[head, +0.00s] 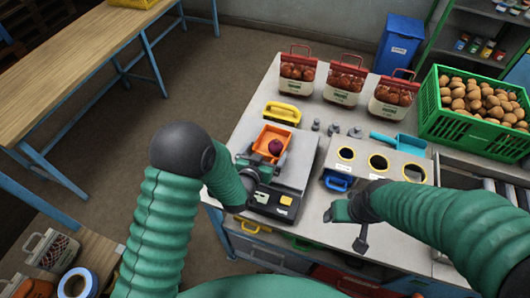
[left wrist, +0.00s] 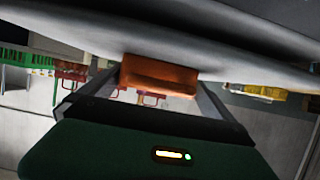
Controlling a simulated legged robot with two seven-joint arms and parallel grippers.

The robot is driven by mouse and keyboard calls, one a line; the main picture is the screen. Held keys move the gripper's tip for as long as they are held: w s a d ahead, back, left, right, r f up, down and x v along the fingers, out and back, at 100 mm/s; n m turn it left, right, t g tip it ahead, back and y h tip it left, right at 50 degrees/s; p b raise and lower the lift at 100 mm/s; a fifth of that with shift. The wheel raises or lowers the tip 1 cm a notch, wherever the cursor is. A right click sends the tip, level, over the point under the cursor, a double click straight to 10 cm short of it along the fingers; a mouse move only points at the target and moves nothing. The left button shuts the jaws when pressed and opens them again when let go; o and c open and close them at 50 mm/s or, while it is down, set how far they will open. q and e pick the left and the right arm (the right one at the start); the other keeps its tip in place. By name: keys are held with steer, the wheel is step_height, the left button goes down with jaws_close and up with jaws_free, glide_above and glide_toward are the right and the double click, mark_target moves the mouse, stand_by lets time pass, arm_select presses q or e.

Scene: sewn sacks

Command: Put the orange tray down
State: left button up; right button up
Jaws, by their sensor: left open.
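The orange tray (head: 270,140) appears to rest on the grey weighing scale (head: 298,160) on the table, with a dark red round vegetable (head: 275,147) in it. My left gripper (head: 258,170) is at the near side of the tray, partly hidden by its own wrist. In the left wrist view its two fingers are spread and the tray (left wrist: 158,76) shows ahead between them. I cannot tell whether a finger touches the tray. My right gripper (head: 348,212) hangs over the front part of the table, away from the tray; its jaws are unclear.
A yellow-handled item (head: 282,112) lies behind the scale. Small grey weights (head: 333,130), a blue scoop (head: 398,141) and a box with yellow-rimmed holes (head: 378,165) stand to the right. Sacks (head: 343,82) line the back. A green crate of potatoes (head: 470,128) is at the right.

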arm_select(q)
steer(key=shift+s+a+r, duration=0.1)
steer(key=shift+s, duration=0.2)
steer(key=v, duration=0.2)
steer(key=b+v, duration=0.1)
steer(key=v, duration=0.4)
steer(key=shift+s+d+r, duration=0.1)
steer(key=shift+s+d, duration=0.05)
steer(key=shift+d, duration=0.2)
steer(key=s+a+g+y, duration=0.1)
steer(key=a, duration=0.2)
steer(key=s+a+n+g, duration=0.1)
steer(key=s+a+g, duration=0.1)
steer(key=s+a+g+y+p, duration=0.1)
steer(key=s+a, duration=0.1)
steer(key=a, duration=0.1)
steer(key=shift+s+a+r+y, duration=0.1)
steer(key=shift+a+r+y, duration=0.2)
steer(key=s+a+r+n+g+y, duration=0.1)
steer(key=s+a+g, duration=0.5)
steer(key=s, duration=0.6)
steer(key=shift+a+r+n+y, duration=0.3)
steer(key=shift+a+r+n, duration=0.3)
steer(key=shift+a+n, duration=0.25)
arm_select(e)
steer(key=shift+d+f, duration=0.15)
arm_select(q)
steer(key=shift+w, duration=0.15)
arm_select(e)
steer(key=shift+w, duration=0.1)
